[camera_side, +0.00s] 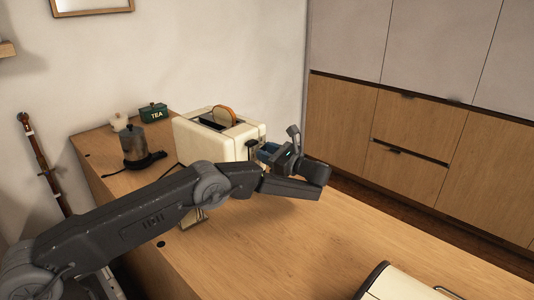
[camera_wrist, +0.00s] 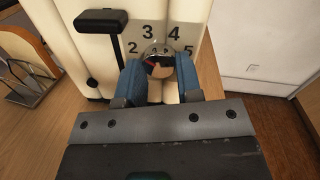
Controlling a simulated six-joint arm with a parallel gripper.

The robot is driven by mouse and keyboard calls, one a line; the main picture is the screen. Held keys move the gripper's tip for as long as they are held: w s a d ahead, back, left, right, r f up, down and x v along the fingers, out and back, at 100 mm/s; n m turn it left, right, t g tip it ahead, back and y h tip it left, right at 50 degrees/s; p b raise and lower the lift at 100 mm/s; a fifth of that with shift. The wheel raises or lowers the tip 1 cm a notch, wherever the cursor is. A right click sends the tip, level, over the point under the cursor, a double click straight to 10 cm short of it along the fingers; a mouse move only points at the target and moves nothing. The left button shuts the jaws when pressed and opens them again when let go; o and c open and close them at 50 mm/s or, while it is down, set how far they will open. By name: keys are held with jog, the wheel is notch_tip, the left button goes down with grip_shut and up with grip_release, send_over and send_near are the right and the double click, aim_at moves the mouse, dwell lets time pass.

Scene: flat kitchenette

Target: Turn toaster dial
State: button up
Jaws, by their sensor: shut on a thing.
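The cream toaster (camera_side: 208,138) stands on the wooden counter with a slice of bread (camera_side: 224,114) showing in its top slot. In the wrist view the toaster's front face (camera_wrist: 68,22) carries a black lever (camera_wrist: 101,24) and a round chrome dial (camera_wrist: 158,60) ringed by numbers, with 2, 3, 4 and 5 readable. My gripper (camera_wrist: 160,80) is shut on the dial, with one blue finger pad on each side of it. In the side view my gripper (camera_side: 268,152) is at the toaster's right end, and the dial is hidden there.
A cream appliance (camera_side: 400,285) is at the front right edge. The counter (camera_side: 290,235) between is mostly clear.

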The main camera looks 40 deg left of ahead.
jog(key=shift+n, duration=1.6)
jog(key=o, duration=0.9)
jog(key=shift+o, duration=0.2)
jog(key=shift+d, duration=0.1)
jog(key=d+r, duration=0.4)
jog(key=r, duration=0.3)
jog(key=shift+w+d, duration=0.3)
jog(key=shift+d, duration=0.1)
